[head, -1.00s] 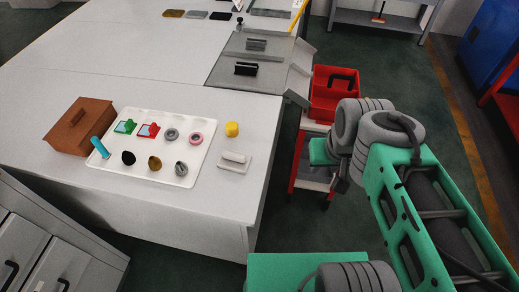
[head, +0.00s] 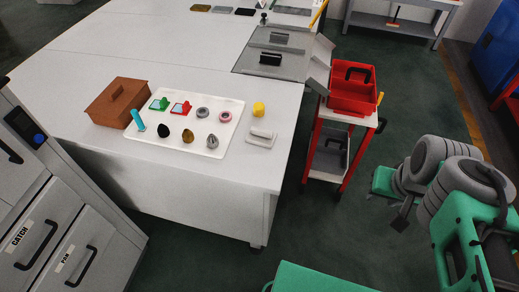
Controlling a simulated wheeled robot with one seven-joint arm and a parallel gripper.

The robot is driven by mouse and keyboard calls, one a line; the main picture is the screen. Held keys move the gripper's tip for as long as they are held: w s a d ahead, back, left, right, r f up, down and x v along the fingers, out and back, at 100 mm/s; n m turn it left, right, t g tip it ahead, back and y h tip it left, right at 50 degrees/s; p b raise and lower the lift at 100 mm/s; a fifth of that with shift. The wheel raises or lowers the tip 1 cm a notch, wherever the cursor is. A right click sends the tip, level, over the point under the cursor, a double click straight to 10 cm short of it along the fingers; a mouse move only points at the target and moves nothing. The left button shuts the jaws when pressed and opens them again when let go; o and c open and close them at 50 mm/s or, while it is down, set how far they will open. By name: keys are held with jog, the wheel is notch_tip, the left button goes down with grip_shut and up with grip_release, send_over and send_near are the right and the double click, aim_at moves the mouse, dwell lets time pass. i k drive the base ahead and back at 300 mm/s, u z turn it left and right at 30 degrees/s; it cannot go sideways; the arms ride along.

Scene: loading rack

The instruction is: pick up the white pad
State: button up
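A white block with a rounded top on a flat pale plate, which looks like the white pad (head: 262,134), sits on the white table (head: 215,72) near its right edge, just right of the tray. My gripper (head: 401,222) is at the right of the head view, beyond the table and over the floor, well apart from the pad. It is small and dark here, partly hidden by my arm, and its fingers cannot be made out. Nothing is seen held in it.
A white tray (head: 178,144) holds several small items. A brown box (head: 117,103) stands left of it, and a yellow piece (head: 259,109) lies above the pad. A red cart with a red toolbox (head: 352,90) stands right of the table. Grey drawers (head: 60,245) are at lower left.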

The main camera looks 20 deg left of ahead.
aim_at(258, 136)
jog(key=k, duration=0.3)
jog(key=u, duration=1.05)
jog(key=i, duration=0.95)
jog(key=z, duration=0.05)
jog(key=k, duration=0.5)
jog(key=u, duration=4.05)
jog(key=k, duration=0.95)
jog(key=z, duration=1)
